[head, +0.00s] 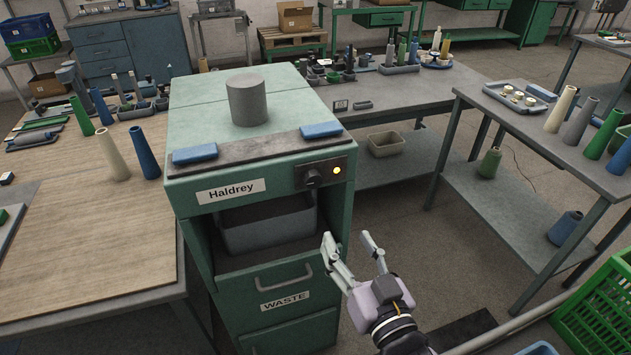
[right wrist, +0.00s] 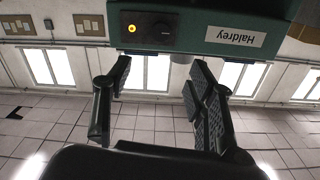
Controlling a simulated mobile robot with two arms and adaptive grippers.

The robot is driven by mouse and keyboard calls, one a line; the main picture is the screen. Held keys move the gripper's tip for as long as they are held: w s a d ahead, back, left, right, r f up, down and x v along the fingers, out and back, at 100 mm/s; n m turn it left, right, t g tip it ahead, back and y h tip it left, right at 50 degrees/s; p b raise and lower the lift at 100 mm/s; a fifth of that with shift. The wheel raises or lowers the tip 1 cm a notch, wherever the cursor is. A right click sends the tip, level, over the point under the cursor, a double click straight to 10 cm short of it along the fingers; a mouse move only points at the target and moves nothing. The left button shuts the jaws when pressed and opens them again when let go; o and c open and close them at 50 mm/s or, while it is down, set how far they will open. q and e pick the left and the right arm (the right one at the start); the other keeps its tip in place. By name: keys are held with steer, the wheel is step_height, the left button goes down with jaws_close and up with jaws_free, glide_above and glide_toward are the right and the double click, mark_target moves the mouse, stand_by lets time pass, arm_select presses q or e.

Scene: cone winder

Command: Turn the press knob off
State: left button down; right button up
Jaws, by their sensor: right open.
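The press knob (head: 312,175) is a dark round knob on a black plate on the front of the green Haldrey press (head: 220,230). A small amber lamp (head: 337,170) is lit to its right. In the right wrist view the picture is upside down; the knob (right wrist: 162,29) and the lit lamp (right wrist: 132,28) show at the top. My right gripper (head: 347,240) is open and empty, below and right of the knob, apart from the press. Its two fingers also show in the right wrist view (right wrist: 160,75). My left gripper is not in view.
Blue pads (head: 195,154) and a grey cylinder (head: 246,100) are on the press top. A grey bin (head: 268,228) sits in its opening above the WASTE drawer (head: 284,301). Tables with yarn cones stand left and right. A green crate (head: 600,310) is at lower right.

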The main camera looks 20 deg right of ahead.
mark_target(314, 182)
steer(key=w+p, duration=0.1)
steer(key=w, duration=0.4)
steer(key=w+p, duration=0.1)
steer(key=w, duration=0.4)
steer(key=w+p, duration=0.1)
steer(key=w, duration=0.4)
steer(key=shift+w+a+p, duration=0.15)
steer(key=shift+a+p, duration=0.15)
steer(key=shift+p, duration=0.05)
steer(key=shift+w, duration=0.7)
steer(key=c, duration=1.1)
steer(key=shift+c, duration=0.2)
